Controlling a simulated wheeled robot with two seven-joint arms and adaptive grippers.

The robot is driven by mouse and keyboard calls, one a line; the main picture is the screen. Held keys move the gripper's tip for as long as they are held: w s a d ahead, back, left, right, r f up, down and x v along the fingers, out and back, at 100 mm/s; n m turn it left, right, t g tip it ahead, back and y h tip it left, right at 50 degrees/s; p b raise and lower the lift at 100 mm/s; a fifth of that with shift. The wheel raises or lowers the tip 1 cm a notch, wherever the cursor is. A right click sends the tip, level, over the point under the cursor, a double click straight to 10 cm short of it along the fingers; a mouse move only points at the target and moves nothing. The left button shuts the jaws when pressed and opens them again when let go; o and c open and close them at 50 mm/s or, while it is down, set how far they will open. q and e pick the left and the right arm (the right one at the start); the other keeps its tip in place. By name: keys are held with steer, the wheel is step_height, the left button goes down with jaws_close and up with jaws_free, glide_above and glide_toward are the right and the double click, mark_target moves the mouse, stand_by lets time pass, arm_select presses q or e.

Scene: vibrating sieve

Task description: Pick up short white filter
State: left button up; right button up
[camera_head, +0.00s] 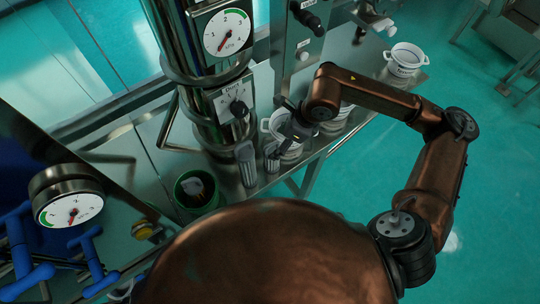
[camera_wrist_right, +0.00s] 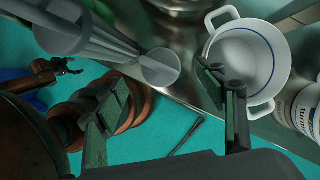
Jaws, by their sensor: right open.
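A short white filter (camera_wrist_right: 248,52) with two loop handles and a blue line inside stands on the steel bench. In the right wrist view it is at the upper right, just beyond my right gripper's right finger, which overlaps its near side. In the head view the filter (camera_head: 268,125) is partly hidden by my right gripper (camera_head: 297,116). My right gripper (camera_wrist_right: 165,98) is open, with nothing between its fingers; I cannot tell whether it touches the filter. A small dark gripper (camera_wrist_right: 66,67), apparently my left, shows far off in the wrist view, its jaws unclear.
Another white handled vessel (camera_head: 405,59) stands at the bench's far right end. A labelled white container (camera_wrist_right: 306,108) is right of the filter. Grey ribbed cylinders (camera_head: 246,164) and a green bucket (camera_head: 196,188) stand left of it. A steel machine (camera_head: 208,70) rises behind.

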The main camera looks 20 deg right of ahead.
mark_target(273, 150)
steer(key=shift+x, duration=0.8)
steer(key=p+x, duration=0.1)
steer(key=x, duration=0.1)
steer(key=p+x, duration=0.1)
steer(key=x, duration=0.2)
steer(key=shift+s+d+f, duration=0.15)
steer(key=shift+d+f, duration=0.05)
steer(key=shift+a+f, duration=0.2)
steer(key=shift+f, duration=0.3)
arm_select(q)
steer(key=shift+w+r, duration=0.25)
steer(key=shift+r, duration=0.35)
steer(key=shift+w+r, duration=0.25)
steer(key=shift+r, duration=0.3)
arm_select(e)
steer(key=shift+c, duration=0.7)
steer(key=c, duration=1.6)
